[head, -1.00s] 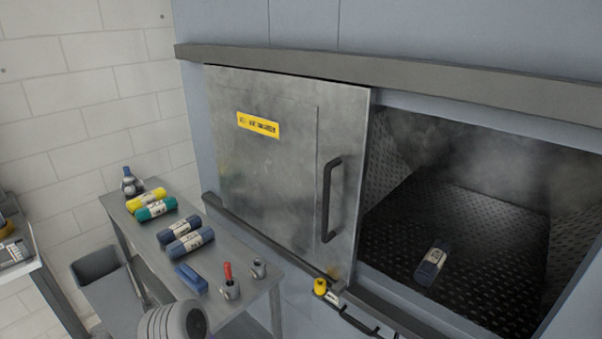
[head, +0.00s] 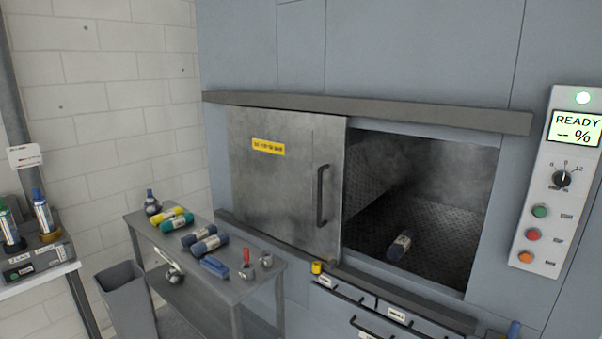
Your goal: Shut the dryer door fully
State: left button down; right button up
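The grey metal sliding door (head: 275,190) of the machine hangs under a top rail (head: 370,112) and stands at the left, with a yellow label and a black vertical handle (head: 321,195). The opening to its right is uncovered. Inside the dark chamber (head: 440,215) a dark roll with a pale label (head: 399,246) lies on the studded floor. Neither of my grippers shows in the head view.
A control panel (head: 557,190) reading READY is at the right. A grey table (head: 185,275) with several rolls, a blue block and small tools stands left of the door. A yellow knob (head: 316,267) sits below the door, above drawers. A bin (head: 125,300) is at lower left.

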aim_at(288, 167)
jog(key=u, duration=0.55)
jog(key=i, duration=1)
jog(key=u, duration=0.3)
